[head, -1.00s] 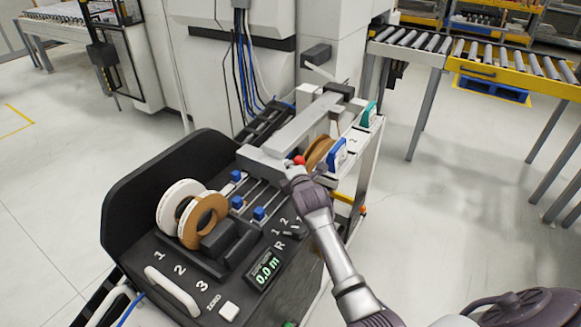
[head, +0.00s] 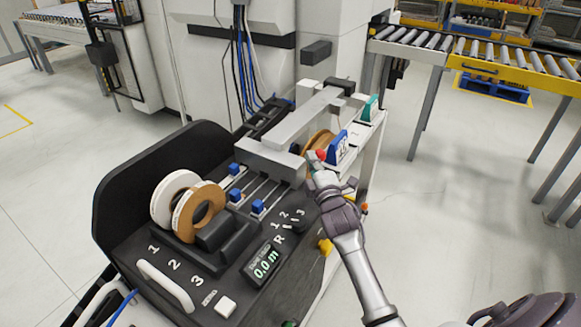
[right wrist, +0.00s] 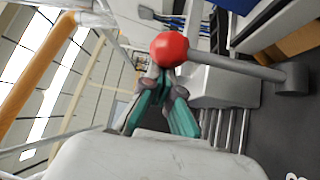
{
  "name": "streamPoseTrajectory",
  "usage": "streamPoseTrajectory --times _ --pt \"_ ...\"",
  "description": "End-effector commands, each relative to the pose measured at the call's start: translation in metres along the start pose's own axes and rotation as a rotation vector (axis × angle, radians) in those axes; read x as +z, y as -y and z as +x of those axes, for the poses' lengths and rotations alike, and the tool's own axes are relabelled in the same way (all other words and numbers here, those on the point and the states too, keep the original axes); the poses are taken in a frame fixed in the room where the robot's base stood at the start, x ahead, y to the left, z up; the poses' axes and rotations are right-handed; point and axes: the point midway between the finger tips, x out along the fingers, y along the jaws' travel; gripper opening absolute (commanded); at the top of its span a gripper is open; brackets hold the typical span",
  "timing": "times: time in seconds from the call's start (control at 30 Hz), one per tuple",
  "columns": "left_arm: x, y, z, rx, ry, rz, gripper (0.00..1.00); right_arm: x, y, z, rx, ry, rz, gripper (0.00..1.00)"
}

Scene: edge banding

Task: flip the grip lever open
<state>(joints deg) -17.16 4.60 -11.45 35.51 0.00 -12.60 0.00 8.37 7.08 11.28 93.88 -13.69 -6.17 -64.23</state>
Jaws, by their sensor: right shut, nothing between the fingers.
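The grip lever is a grey rod (right wrist: 235,66) with a red ball knob (right wrist: 169,49) at its end and a round grey hub (right wrist: 291,79) at the other, in the right wrist view. In the head view this gripper (head: 317,171) is just below the knob. My left gripper is not in view.
A black console (head: 115,205) holds white and brown tape rolls (head: 205,212), blue clips and a display (head: 265,262). A blue plate (head: 338,148) and a teal plate (head: 371,108) stand behind the knob. A roller conveyor (head: 410,44) stands beyond. Floor at right is open.

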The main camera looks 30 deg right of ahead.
Motion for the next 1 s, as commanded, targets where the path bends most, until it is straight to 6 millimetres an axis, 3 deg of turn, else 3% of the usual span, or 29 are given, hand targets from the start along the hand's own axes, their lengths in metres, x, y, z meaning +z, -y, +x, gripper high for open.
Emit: streamPoseTrajectory --times 0.03,0.1,0.3,0.63,1.0 --pt "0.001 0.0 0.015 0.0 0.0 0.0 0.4 0.005 0.008 -0.006 0.031 0.002 0.03 0.0" --pt "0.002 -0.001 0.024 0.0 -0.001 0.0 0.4 0.01 0.006 -0.012 0.079 0.002 0.076 0.0" --pt "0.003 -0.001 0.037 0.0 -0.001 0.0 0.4 0.025 0.002 -0.027 0.2 0.003 0.191 0.0" --pt "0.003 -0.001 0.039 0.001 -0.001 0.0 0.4 0.04 0.001 -0.043 0.192 0.001 0.18 0.0" --pt "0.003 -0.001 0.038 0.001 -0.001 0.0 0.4 0.046 0.003 -0.049 0.191 0.002 0.181 0.0"
